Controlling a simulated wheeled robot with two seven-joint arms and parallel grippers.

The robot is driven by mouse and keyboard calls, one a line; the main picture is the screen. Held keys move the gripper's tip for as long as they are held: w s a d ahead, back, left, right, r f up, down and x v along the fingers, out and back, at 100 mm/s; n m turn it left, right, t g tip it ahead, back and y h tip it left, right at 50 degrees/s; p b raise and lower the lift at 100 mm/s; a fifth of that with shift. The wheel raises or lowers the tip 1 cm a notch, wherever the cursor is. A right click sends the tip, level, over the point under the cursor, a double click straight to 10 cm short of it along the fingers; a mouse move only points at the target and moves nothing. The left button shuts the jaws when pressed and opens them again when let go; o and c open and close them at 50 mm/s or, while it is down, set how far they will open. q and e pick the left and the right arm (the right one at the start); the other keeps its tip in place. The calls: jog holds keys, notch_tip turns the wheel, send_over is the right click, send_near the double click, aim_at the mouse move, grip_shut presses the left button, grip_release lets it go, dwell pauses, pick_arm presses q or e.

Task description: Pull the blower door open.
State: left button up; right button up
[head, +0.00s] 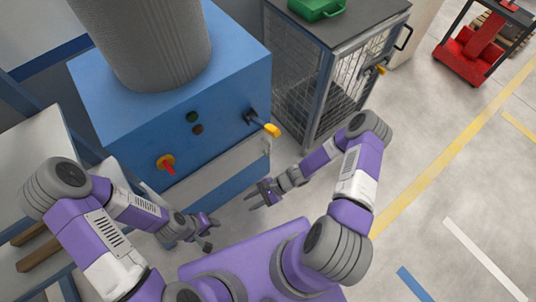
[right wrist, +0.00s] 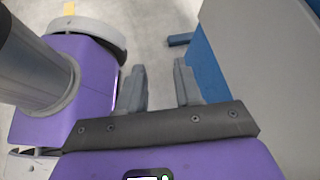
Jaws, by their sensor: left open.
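A blue machine cabinet (head: 225,75) with a grey ribbed cylinder (head: 155,40) on top stands in front of me; I take it for the blower. A black lever handle with a yellow tip (head: 271,130) sticks out near its right front edge. The front looks shut, though I cannot make out a door seam. My right gripper (head: 257,196) is open and empty, below and apart from the handle; its spread fingers also show in the right wrist view (right wrist: 159,85). My left gripper (head: 208,231) is open and empty, low in front of the cabinet.
A mesh-sided cage (head: 325,85) with a green case (head: 316,9) on top stands to the right. A grey workbench (head: 35,145) is at left. Open floor lies at right, with a red lift truck (head: 468,50) far off.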

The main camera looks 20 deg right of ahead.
jog(key=w+d+f+m+t+y+b, duration=0.2)
jog(key=w+d+f+m+t+b, duration=0.15)
jog(key=w+d+m+t, duration=0.4)
pick_arm(q)
notch_tip(320, 180, down, 9)
jog(key=b, duration=0.4)
pick_arm(e)
jog(key=m+t+h, duration=0.6)
jog(key=m+t, duration=0.2)
send_over(269, 157)
jog(key=shift+w+d+f, duration=0.1)
jog(key=shift+w+f, duration=0.1)
jog(key=shift+f, duration=0.35)
jog(key=shift+w+d+f, duration=0.1)
jog(key=shift+w+f, duration=0.05)
jog(key=shift+f, duration=0.4)
jog(key=shift+c, duration=0.5)
grip_shut()
